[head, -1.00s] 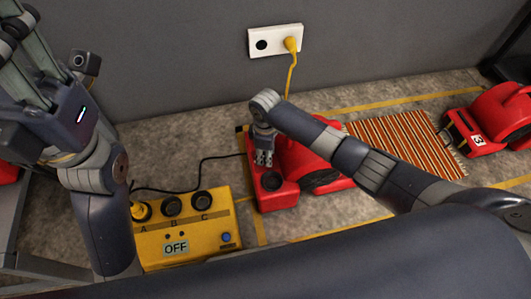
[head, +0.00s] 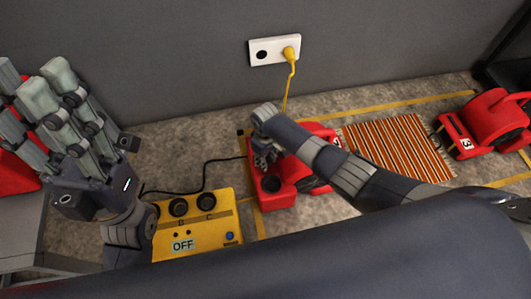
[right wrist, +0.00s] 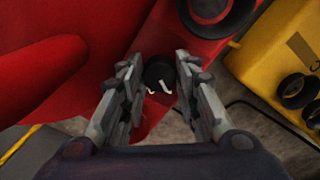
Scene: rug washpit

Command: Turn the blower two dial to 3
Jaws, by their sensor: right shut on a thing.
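The red blower (head: 289,194) in the middle of the floor, beside the striped rug, is under my right gripper. The dial's setting cannot be read. My left gripper (head: 55,110) is raised at the left, fingers spread and empty, away from the blower.
A yellow control box (head: 208,237) with black knobs and an OFF sign stands left of the blower. A wall socket (head: 263,53) holds a yellow plug. A striped rug (head: 396,150) and a red blower marked 3 (head: 487,122) lie right. A black cable (head: 203,180) crosses the floor.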

